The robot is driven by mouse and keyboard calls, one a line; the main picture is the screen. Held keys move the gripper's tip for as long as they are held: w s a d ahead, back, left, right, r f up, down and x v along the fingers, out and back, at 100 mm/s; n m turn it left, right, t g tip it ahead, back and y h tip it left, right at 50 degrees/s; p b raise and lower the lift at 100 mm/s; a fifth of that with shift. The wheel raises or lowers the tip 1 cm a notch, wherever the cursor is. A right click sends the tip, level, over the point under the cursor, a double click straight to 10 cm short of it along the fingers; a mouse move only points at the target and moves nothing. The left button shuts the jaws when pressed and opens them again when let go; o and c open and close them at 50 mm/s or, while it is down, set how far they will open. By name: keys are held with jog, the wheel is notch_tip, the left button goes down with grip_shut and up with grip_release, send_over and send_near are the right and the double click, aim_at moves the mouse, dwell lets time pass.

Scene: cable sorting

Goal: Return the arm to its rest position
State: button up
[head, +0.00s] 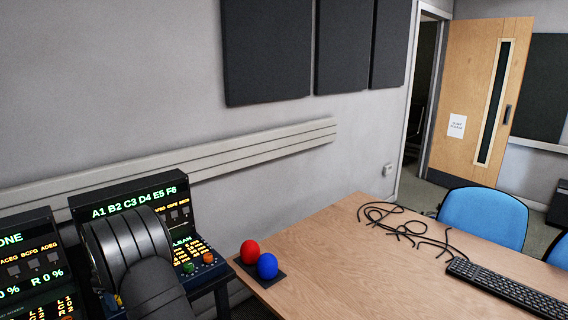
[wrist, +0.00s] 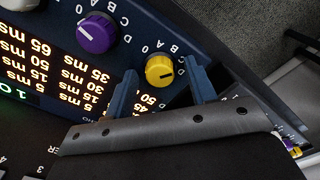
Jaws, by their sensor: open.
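In the head view my arm's dark, ribbed links stand at the lower left in front of the control consoles, and they hide my gripper there. In the wrist view my gripper (wrist: 160,70) shows two blue fingers, spread apart and holding nothing. A yellow knob (wrist: 158,72) on the console panel appears in the gap between the fingertips. I cannot tell how far the tips are from the panel. A purple knob (wrist: 96,34) sits to the upper left of the fingers.
A lit console (head: 134,194) stands behind my arm, with another at far left. The wooden table (head: 340,270) on the right carries a red ball (head: 250,251), a blue ball (head: 267,266), loose black cables (head: 406,229) and a keyboard (head: 508,288). Blue chairs (head: 484,215) stand beyond.

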jog(key=shift+n, duration=1.9)
jog(key=o, duration=0.9)
jog(key=shift+o, duration=0.9)
jog(key=shift+w+r, duration=0.1)
jog(key=shift+r, duration=0.1)
jog(key=w+d+r+n, duration=0.2)
jog(key=d+r, duration=0.1)
jog(key=r, duration=0.6)
jog(key=w+d+r+n, duration=0.2)
jog(key=w+r, duration=0.1)
jog(key=r, duration=0.6)
notch_tip(320, 180, down, 9)
jog(key=shift+f, duration=0.15)
jog(key=shift+d, duration=0.1)
